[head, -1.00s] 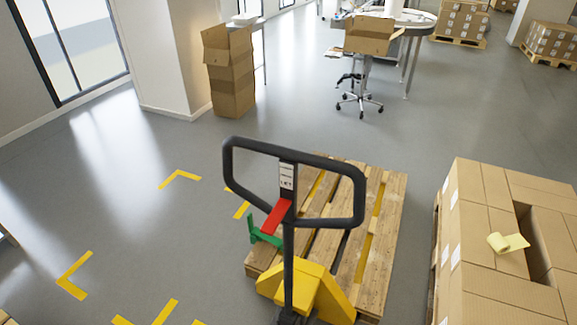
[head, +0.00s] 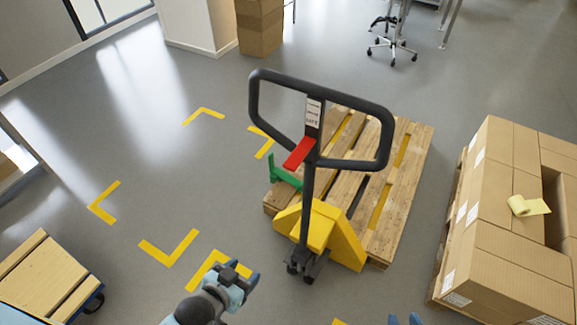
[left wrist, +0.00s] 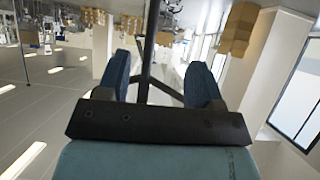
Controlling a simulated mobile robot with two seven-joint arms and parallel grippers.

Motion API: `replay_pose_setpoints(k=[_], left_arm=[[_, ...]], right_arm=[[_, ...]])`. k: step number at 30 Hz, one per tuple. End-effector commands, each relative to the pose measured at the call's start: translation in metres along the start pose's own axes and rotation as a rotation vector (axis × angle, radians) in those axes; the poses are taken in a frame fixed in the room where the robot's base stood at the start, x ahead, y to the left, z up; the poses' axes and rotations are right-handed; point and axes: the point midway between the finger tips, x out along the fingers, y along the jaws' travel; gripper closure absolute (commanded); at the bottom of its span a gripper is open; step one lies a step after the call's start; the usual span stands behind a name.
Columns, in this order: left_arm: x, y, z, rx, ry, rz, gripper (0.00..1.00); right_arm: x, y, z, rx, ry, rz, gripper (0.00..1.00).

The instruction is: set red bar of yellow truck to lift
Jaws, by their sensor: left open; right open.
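The yellow pallet truck (head: 322,232) stands in the middle of the head view with its black loop handle (head: 383,130) upright. The red bar (head: 299,153) sticks out to the left from the handle's neck, below the white label. My left gripper (head: 240,278) is low in the head view, left of and nearer than the truck, open and empty. In the left wrist view its two blue fingers (left wrist: 160,75) are apart, with the dark handle post (left wrist: 151,45) beyond and between them. My right gripper (head: 404,320) only shows its blue fingertips, apart, at the bottom edge.
A wooden pallet (head: 398,190) lies behind the truck over its forks. A pallet of stacked cartons (head: 490,225) stands at the right. A wooden-topped cart (head: 45,280) is at the lower left. Yellow floor marks (head: 168,250) lie on open floor at the left.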

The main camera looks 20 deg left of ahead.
Motion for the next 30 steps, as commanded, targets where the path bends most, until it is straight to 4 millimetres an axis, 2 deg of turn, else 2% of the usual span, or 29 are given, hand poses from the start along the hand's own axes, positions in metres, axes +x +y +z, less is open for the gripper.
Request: replay_pose_setpoints(k=[3, 6, 9, 12, 16, 20, 30], left_arm=[[0.008, 0.001, -0.064, 0.016, 0.154, -0.020, 0.40], [0.001, 0.005, -0.127, 0.018, 0.312, -0.036, 0.40], [-0.014, 0.010, -0.176, 0.012, 0.444, -0.039, 0.40], [-0.025, 0.013, -0.205, 0.004, 0.524, -0.038, 0.40], [-0.026, 0.015, -0.219, 0.000, 0.554, -0.036, 0.40], [-0.012, 0.014, -0.230, 0.001, 0.554, -0.037, 0.40], [0.050, 0.011, -0.267, 0.001, 0.551, -0.038, 0.40]], right_arm=[[0.008, 0.000, 0.013, 0.001, -0.002, -0.001, 0.57], [0.014, -0.001, 0.022, 0.001, -0.006, -0.004, 0.57], [0.018, -0.003, 0.029, 0.001, -0.010, -0.008, 0.57], [0.020, -0.004, 0.030, 0.000, -0.010, -0.011, 0.57], [0.018, -0.005, 0.027, 0.000, -0.008, -0.013, 0.57], [0.014, -0.005, 0.019, 0.000, -0.002, -0.013, 0.57], [0.004, -0.001, 0.003, -0.002, 0.005, -0.005, 0.57]])
